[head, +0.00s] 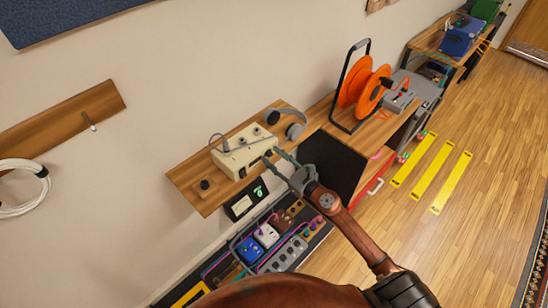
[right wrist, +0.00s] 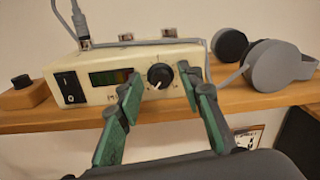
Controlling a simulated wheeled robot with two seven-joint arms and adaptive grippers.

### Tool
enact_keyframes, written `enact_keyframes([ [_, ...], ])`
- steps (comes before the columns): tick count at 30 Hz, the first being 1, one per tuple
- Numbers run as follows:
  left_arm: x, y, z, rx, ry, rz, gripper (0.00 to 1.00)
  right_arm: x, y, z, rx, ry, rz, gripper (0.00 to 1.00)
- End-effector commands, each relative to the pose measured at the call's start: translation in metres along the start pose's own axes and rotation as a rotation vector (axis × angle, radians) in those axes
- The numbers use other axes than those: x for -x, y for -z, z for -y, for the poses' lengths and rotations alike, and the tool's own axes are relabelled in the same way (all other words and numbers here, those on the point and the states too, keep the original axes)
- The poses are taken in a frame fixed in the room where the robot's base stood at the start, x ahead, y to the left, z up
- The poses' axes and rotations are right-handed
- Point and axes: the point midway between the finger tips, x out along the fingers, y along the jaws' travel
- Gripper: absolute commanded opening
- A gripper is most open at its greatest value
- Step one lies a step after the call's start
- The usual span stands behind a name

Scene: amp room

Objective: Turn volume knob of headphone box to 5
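The headphone box (head: 243,150) is a cream unit on a wooden wall shelf. It also shows in the right wrist view (right wrist: 100,96), with a power switch and a dark display on its front. Its black volume knob (right wrist: 160,74) is at the right of the front; a pale mark shows on it, but the scale numbers are too small to read. My right gripper (right wrist: 158,80) is open, its green fingers on either side of the knob. I cannot tell whether they touch it. In the head view, my right gripper (head: 280,164) is at the box's front. My left gripper is not in view.
Grey headphones (head: 290,124) lie on the shelf right of the box. A small wooden block with a black knob (head: 205,186) stands left. An orange cable reel (head: 365,88) is further right. Pedals (head: 265,236) lie below the shelf. Floor at right is open, with yellow strips.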

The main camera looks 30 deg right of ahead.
Motion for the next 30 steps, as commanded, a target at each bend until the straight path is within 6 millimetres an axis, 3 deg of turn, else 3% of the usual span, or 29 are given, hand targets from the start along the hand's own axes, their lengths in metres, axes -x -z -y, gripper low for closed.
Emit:
enact_keyframes([
  [16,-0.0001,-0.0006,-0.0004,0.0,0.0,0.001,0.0,0.0005,0.0,0.0001,-0.001,0.0,0.0,0.0],
  [30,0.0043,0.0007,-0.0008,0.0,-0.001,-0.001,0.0,0.0007,-0.001,0.0005,-0.065,0.0,-0.002,0.0],
])
